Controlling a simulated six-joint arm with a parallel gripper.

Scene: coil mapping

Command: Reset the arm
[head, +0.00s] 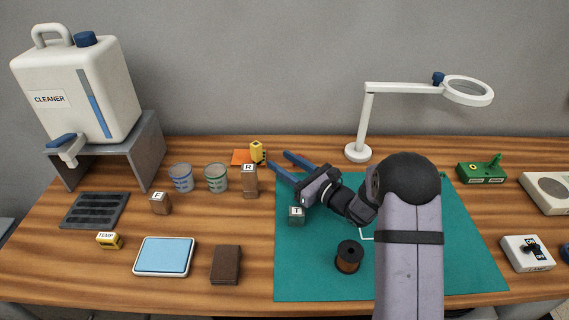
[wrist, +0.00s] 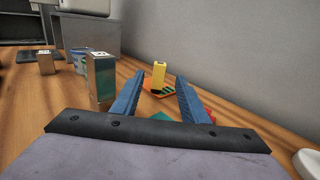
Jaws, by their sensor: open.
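My gripper (head: 290,169) is open, with its two blue fingers pointing left toward the back of the table. In the wrist view the fingers (wrist: 158,101) stand apart with nothing between them. A small yellow block (head: 257,151) stands on an orange pad beyond the fingertips; it also shows in the wrist view (wrist: 159,74). A tall brown block marked R (head: 250,183) stands just left of the fingers. A grey block marked T (head: 297,215) sits below the gripper on the teal mat (head: 310,275), partly close to the wrist. A copper coil spool (head: 348,257) stands on the mat.
Two cups (head: 216,178), a brown block (head: 160,203), a dark grille (head: 95,210), a blue pad (head: 164,256) and a cleaner jug (head: 75,90) are on the left. A magnifier lamp (head: 358,152) stands behind my arm. A switch box (head: 527,253) is at right.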

